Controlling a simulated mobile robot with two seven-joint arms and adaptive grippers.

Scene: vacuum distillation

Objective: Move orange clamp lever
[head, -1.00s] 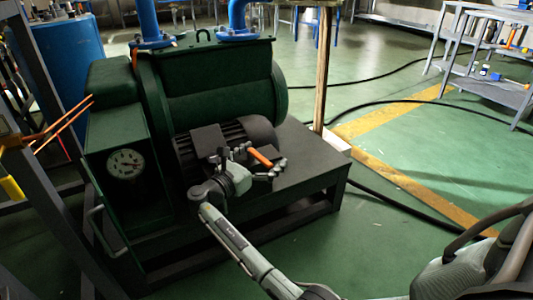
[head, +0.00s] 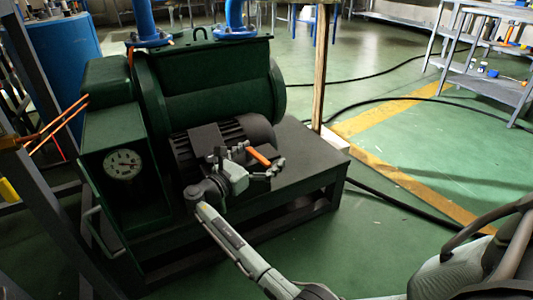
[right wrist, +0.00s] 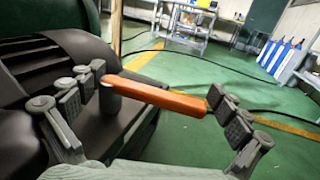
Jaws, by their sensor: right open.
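The orange clamp lever (head: 259,156) is a short bar beside the dark ribbed motor on the green pump unit. In the right wrist view the lever (right wrist: 160,95) lies lengthwise between the two finger pads, its left end on a dark post. My right gripper (head: 262,167) is open around it, one finger near each end. The left fingertip looks close to the lever's left end and the right one close to its right end. I cannot tell whether either touches. My left gripper is not in view.
The green pump unit (head: 205,90) stands on a dark base (head: 300,152) with a round gauge (head: 123,165) at its left. A wooden post (head: 319,70) rises behind it. Black hoses (head: 400,101) cross the green floor, and a grey shelf table (head: 490,85) stands at right.

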